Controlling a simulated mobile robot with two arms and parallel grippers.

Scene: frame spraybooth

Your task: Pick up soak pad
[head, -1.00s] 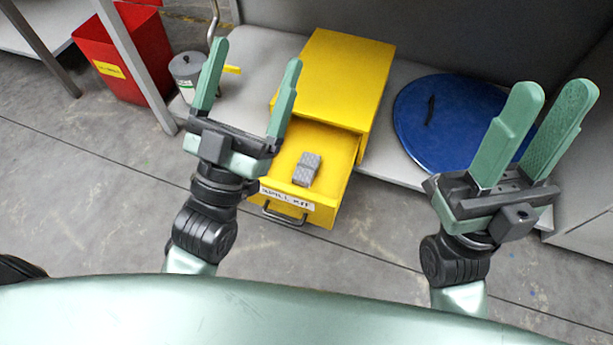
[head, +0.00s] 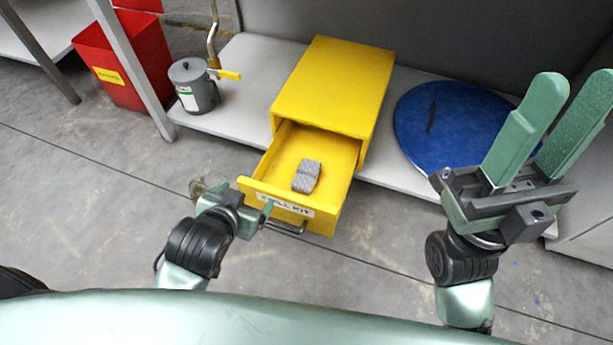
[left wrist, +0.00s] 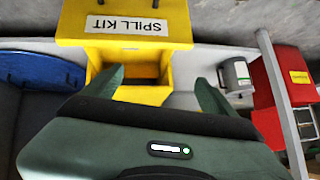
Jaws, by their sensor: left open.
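The soak pad appears to be the small grey textured block (head: 307,176) lying on the floor of the pulled-out yellow drawer (head: 342,177). My left gripper (head: 236,203) is open and empty, low at the left front corner of the drawer and apart from the pad. Its fingers are strongly foreshortened in the head view. In the left wrist view its open fingers (left wrist: 158,86) point toward the yellow spill kit, with the drawer front (left wrist: 125,25) above; the pad does not show there. My right gripper (head: 570,110) is open and empty at the right, far from the drawer.
The yellow cabinet (head: 335,85) stands on a grey shelf (head: 262,60). A blue round lid (head: 455,125) lies right of it, with a small dark handle. A grey can (head: 195,88) and a red bin (head: 125,60) are left. The drawer handle (head: 290,228) sticks out in front.

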